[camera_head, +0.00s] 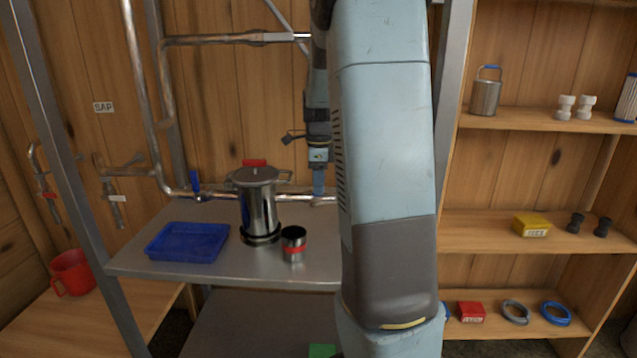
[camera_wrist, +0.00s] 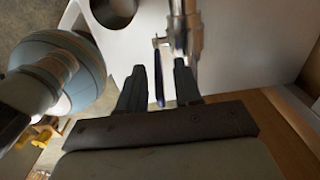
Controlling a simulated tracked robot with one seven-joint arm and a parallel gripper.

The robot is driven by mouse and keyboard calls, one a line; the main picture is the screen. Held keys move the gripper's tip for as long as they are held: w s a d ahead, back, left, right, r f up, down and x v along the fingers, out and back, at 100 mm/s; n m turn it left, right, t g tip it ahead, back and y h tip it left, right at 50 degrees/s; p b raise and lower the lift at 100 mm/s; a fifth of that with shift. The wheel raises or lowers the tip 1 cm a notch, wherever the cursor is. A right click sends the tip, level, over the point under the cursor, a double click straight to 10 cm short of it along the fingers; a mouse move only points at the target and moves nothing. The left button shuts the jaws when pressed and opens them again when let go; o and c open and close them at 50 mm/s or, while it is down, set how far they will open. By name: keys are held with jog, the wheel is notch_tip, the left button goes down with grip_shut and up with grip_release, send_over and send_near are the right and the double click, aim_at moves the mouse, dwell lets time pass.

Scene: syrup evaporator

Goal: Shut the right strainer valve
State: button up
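A metal pipe runs along the back of the steel shelf in the head view. A blue-handled valve (camera_head: 195,182) sits on it at the left, and a red handle (camera_head: 255,162) shows behind the pot. The right strainer valve is mostly hidden by my arm in the head view. In the wrist view, a thin blue lever (camera_wrist: 158,78) hangs edge-on beside a metal pipe and valve body (camera_wrist: 190,30). My gripper (camera_wrist: 159,80) is open, with its dark fingertips on either side of the lever. A gap seems to show on each side. Contact cannot be told.
The steel shelf (camera_head: 130,264) holds a blue tray (camera_head: 188,242), a lidded steel pot (camera_head: 258,205) and a red-banded steel cup (camera_head: 293,244). A grey upright (camera_head: 453,75) stands right of my arm. Wooden shelves (camera_head: 480,232) with small goods fill the right side.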

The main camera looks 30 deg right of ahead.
jog(key=shift+c, duration=0.4)
grip_shut()
